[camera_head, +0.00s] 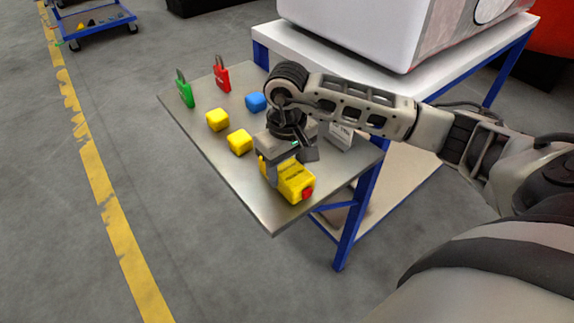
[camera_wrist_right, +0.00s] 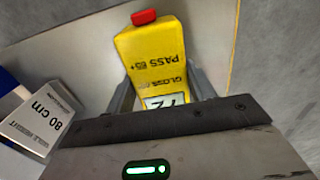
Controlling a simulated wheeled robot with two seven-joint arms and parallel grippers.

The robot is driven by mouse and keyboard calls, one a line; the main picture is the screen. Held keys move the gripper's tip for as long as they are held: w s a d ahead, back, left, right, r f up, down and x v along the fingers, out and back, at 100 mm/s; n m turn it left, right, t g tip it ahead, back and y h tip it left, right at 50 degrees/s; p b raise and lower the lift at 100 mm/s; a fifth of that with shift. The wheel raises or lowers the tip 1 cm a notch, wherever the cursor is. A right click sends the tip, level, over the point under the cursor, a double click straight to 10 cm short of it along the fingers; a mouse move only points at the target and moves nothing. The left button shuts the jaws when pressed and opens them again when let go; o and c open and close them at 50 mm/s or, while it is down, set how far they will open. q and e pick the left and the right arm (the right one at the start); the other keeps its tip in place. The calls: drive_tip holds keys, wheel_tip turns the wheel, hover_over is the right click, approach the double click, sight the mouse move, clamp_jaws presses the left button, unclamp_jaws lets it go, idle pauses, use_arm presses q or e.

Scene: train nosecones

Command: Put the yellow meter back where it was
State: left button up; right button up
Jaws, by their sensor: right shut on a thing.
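The yellow meter (camera_head: 295,182) has a red end and is near the front corner of the grey metal table (camera_head: 272,219). My right gripper (camera_head: 270,172) is over it, with its fingers on either side of the meter's body. In the right wrist view the meter (camera_wrist_right: 155,62) lies between the two fingers (camera_wrist_right: 162,92), and its printed text and a display reading 72 show. The gripper is shut on the meter. I cannot tell whether the meter touches the table. My left gripper is not in view.
A white block marked 80 cm (camera_wrist_right: 40,120) is close beside my right gripper. A white shelf with a large casing (camera_head: 350,25) stands behind.

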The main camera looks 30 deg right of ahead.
sight(287, 167)
drive_tip(key=shift+f, duration=0.15)
drive_tip(key=o, duration=1.4)
drive_tip(key=shift+c, duration=0.2)
wheel_tip(287, 167, up, 12)
drive_tip(key=shift+r, duration=0.2)
